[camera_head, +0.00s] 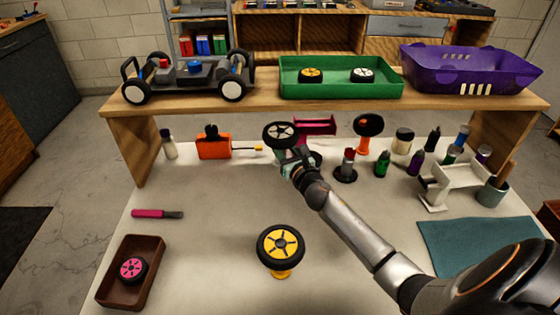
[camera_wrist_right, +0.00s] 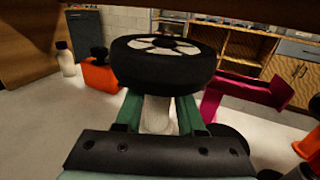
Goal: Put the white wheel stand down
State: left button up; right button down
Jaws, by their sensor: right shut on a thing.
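My right gripper (camera_head: 287,160) is shut on the white wheel stand (camera_wrist_right: 157,115), whose pale stem shows between the green fingers (camera_wrist_right: 157,120) in the right wrist view. A black-tyred wheel with white spokes (camera_head: 281,134) rests on top of the stand, and it also shows in the right wrist view (camera_wrist_right: 160,72). The gripper is over the back middle of the white table, just in front of the shelf. The stand's foot is hidden, so I cannot tell whether it touches the table. My left gripper is not in view.
A yellow wheel on a yellow stand (camera_head: 281,245) is at the front middle. An orange box (camera_head: 214,147) is left of my gripper; a magenta part (camera_head: 315,127) is behind it. A brown tray (camera_head: 152,251) holds a pink wheel.

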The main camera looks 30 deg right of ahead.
jog(key=w+f+b, duration=0.1)
jog(key=f, duration=0.1)
jog(key=f+b, duration=0.1)
jog(key=w+d+f+b, duration=0.1)
jog(key=f, duration=0.1)
jog(key=shift+w+d+f, duration=0.1)
jog(key=shift+w+f, duration=0.25)
jog(key=shift+f, duration=0.3)
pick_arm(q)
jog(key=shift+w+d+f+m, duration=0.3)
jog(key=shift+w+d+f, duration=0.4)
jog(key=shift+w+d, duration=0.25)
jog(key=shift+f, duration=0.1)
pick_arm(e)
jog(key=c, duration=1)
grip_release()
jog(key=shift+f, duration=0.2)
jog(key=o, duration=0.5)
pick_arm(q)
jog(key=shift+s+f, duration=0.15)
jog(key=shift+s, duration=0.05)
